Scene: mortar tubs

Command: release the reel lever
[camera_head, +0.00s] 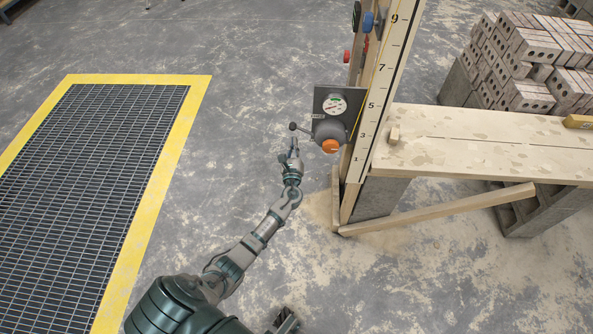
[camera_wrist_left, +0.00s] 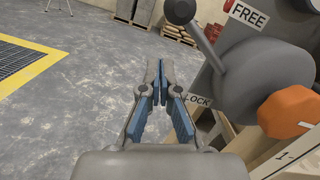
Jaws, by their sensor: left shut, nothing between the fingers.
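The reel (camera_head: 326,128) is a grey drum with an orange hexagonal knob (camera_head: 330,146), mounted on a grey plate by the upright board. Its lever (camera_head: 302,129) is a grey rod with a ball end, pointing left from the hub. In the left wrist view the lever (camera_wrist_left: 203,38) lies between a FREE label (camera_wrist_left: 246,16) above and a LOCK label (camera_wrist_left: 198,100) below. My left gripper (camera_head: 294,143) is shut and empty, just below the lever's ball end, apparently apart from it. Its blue-padded fingers (camera_wrist_left: 160,82) show left of the reel. A dark part at the bottom edge may be my right gripper (camera_head: 284,321).
A numbered board (camera_head: 378,100) stands right of the reel, with a wooden brace (camera_head: 440,211) at its foot. A plank (camera_head: 470,140) on blocks and stacked bricks (camera_head: 530,60) fill the right. A yellow-edged floor grate (camera_head: 95,150) lies left. Floor between is clear.

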